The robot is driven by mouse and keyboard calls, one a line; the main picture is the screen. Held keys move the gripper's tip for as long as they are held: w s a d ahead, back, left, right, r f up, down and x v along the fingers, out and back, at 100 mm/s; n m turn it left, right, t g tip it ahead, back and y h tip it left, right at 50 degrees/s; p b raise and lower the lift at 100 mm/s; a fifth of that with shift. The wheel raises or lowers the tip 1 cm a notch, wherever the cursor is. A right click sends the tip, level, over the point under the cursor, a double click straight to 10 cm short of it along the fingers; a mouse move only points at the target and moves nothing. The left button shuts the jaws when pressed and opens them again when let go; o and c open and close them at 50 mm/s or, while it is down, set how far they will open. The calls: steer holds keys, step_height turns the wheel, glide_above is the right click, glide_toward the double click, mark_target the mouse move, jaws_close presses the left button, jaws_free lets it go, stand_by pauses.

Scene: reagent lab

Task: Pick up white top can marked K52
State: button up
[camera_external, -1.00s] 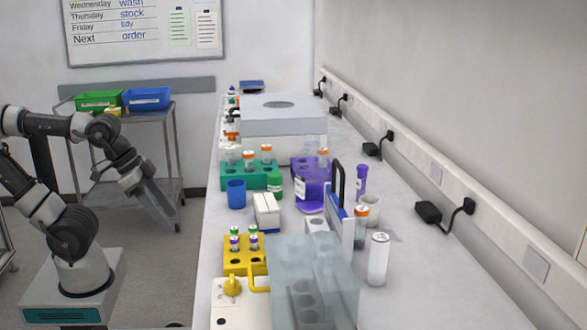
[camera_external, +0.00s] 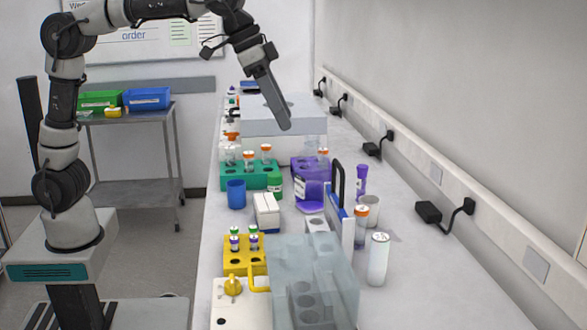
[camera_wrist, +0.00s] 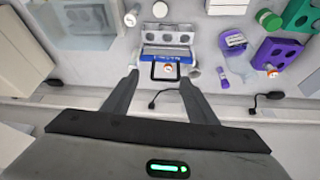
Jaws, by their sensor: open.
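A tall white can with a white top (camera_external: 378,260) stands upright on the bench near the wall side, in the right of the external view. Faint dark marking shows on its top, too small to read. In the wrist view I cannot pick it out surely; a pale shape near the left fingertip may be it. My gripper (camera_external: 284,126) points down, high over the bench and apart from the can. In the wrist view my gripper (camera_wrist: 158,76) is open, with nothing between its fingers but the view of the bench below.
Beside the can stand an orange-capped vial (camera_external: 361,222), a blue-and-white stand with a black handle (camera_external: 337,185) and a clear box (camera_external: 300,262). A white beaker (camera_external: 371,204) and purple tube (camera_external: 361,180) stand behind. Bench right of the can is mostly clear; black plugs (camera_external: 429,212) line the wall.

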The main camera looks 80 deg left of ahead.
steer(key=w+d+f+p, duration=0.2)
steer(key=w+d+p, duration=0.2)
steer(key=w+d, duration=0.3)
steer(key=m+p, duration=0.1)
steer(key=p, duration=0.2)
glide_above(380, 252)
steer(key=s+a, duration=0.3)
steer(key=s, duration=0.2)
step_height(380, 252, down, 11)
steer(key=shift+g, duration=0.3)
steer(key=x, duration=1)
steer(key=shift+w+f+p, duration=0.15)
steer(key=shift+f+p, duration=0.2)
steer(key=shift+s+p+x, duration=0.15)
steer(key=shift+p+x, duration=0.05)
steer(key=shift+x, duration=1.3)
steer(key=shift+s+p+x, duration=0.15)
steer(key=shift+p+x, duration=0.05)
steer(key=shift+x, duration=1.3)
steer(key=shift+d+f, duration=0.1)
steer(key=shift+d, duration=0.05)
steer(key=shift+c, duration=0.3)
steer(key=c, duration=1.2)
